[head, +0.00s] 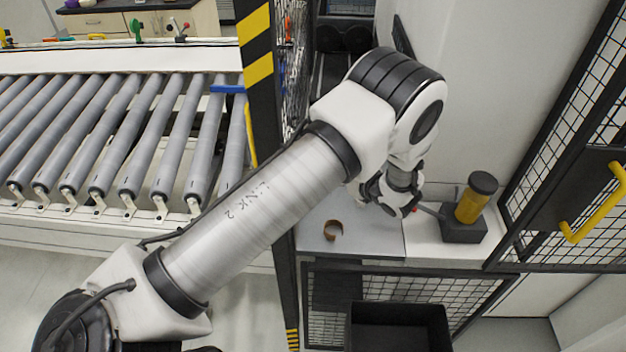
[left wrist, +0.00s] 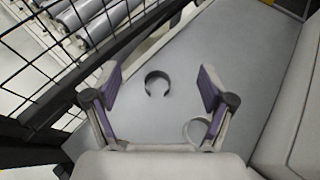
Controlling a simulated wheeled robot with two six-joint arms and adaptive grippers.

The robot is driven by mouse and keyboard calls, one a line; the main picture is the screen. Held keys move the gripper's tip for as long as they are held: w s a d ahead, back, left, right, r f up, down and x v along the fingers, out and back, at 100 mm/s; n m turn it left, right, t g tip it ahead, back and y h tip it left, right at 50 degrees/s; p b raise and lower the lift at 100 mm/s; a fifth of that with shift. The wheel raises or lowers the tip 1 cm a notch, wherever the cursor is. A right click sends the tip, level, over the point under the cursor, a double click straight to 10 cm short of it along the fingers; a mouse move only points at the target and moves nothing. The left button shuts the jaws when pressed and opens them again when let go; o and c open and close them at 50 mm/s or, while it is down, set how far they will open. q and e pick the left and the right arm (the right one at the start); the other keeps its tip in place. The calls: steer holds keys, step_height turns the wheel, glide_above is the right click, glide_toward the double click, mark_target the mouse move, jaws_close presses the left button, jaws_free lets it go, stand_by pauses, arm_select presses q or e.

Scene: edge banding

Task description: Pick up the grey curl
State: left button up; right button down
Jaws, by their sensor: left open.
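My left gripper (left wrist: 160,92) is open and empty, with its purple-lined fingers spread above a pale grey surface (left wrist: 222,65). In the left wrist view a dark grey, C-shaped curl (left wrist: 148,79) lies on that surface, between the fingertips in the picture and apart from them. A paler grey curl (left wrist: 187,128) lies nearer the camera, partly hidden by the right-hand finger. In the head view my left gripper (head: 392,203) hangs over the surface, its fingers hard to make out. A brown curl (head: 326,234) lies left of it; I cannot tell which wrist-view curl this is.
A black and yellow post (head: 257,70) and a roller conveyor (head: 110,130) stand left. A yellow and black device (head: 470,207) stands close on the gripper's right. A mesh fence (head: 590,90) is at the right, and a black bin (head: 398,312) sits below the front edge.

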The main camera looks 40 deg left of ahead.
arm_select(q)
steer(key=f+b, duration=0.1)
steer(key=f, duration=0.1)
steer(key=d+f+b, duration=0.1)
steer(key=b, duration=0.1)
steer(key=s+f+b, duration=0.1)
steer(key=f+b, duration=0.1)
steer(key=shift+d+f, duration=0.15)
steer(key=shift+f, duration=0.2)
steer(key=f+b, duration=0.1)
steer(key=f, duration=0.1)
steer(key=a+f+b, duration=0.1)
steer(key=b, duration=0.1)
steer(key=shift+w+f, duration=0.2)
steer(key=shift+f, duration=0.2)
steer(key=shift+w+a+p, duration=0.25)
steer(key=shift+a+p, duration=0.1)
steer(key=shift+a, duration=0.25)
steer(key=shift+w+a+p, duration=0.2)
steer(key=shift+a+p, duration=0.15)
steer(key=shift+a, duration=0.2)
steer(key=p+x, duration=0.2)
steer(key=x, duration=0.2)
steer(key=shift+w+a, duration=0.2)
steer(key=shift+w+a+f, duration=0.1)
steer(key=shift+a+f, duration=0.1)
steer(key=shift+a, duration=0.1)
steer(key=shift+d, duration=0.1)
